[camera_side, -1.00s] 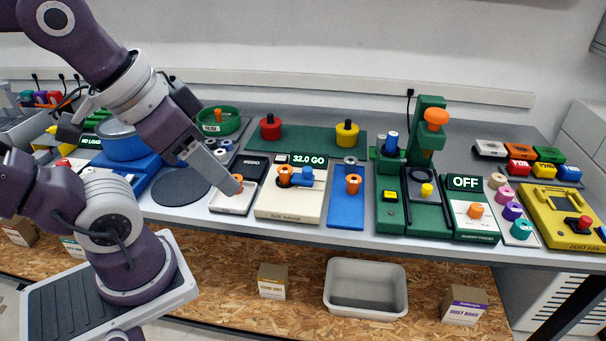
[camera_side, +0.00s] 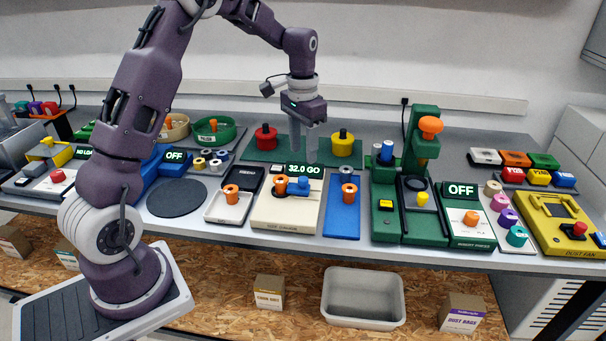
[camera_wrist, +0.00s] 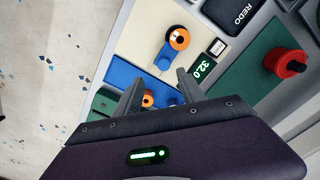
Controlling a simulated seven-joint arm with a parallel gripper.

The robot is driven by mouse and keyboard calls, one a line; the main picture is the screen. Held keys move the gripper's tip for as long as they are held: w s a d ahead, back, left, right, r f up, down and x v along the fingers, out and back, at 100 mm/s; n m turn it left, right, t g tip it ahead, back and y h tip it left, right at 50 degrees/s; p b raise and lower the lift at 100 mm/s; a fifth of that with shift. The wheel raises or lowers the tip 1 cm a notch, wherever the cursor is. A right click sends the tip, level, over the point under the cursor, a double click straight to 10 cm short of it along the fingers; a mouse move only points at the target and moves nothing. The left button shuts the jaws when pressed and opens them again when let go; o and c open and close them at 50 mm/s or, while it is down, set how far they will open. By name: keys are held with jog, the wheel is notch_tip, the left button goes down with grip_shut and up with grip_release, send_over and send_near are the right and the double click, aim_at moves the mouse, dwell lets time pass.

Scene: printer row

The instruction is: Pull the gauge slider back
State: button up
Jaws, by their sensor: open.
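The gauge (camera_side: 286,214) is a cream block with a display reading "32.0 GO". Its blue slider (camera_side: 300,187) sits beside an orange ring (camera_side: 281,185) on top. In the wrist view the slider (camera_wrist: 164,57) appears up against the ring (camera_wrist: 179,39), though I cannot tell if they touch. My gripper (camera_side: 304,150) points down, open and empty, above and behind the gauge and near the display. In the wrist view its fingertips (camera_wrist: 158,80) are spread over the area of the gauge's edge and blue plate.
A blue plate (camera_side: 342,222) with another orange ring stands to the right. Behind is a green mat (camera_side: 262,155) with a red knob (camera_side: 266,137) and yellow knob (camera_side: 343,143). A green press (camera_side: 418,160) stands further right.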

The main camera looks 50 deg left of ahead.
aim_at(303, 178)
jog(key=f, duration=0.8)
jog(key=shift+w+a+f, duration=0.3)
jog(key=shift+a+f, duration=0.05)
jog(key=shift+a, duration=0.05)
grip_shut()
dwell(0.8)
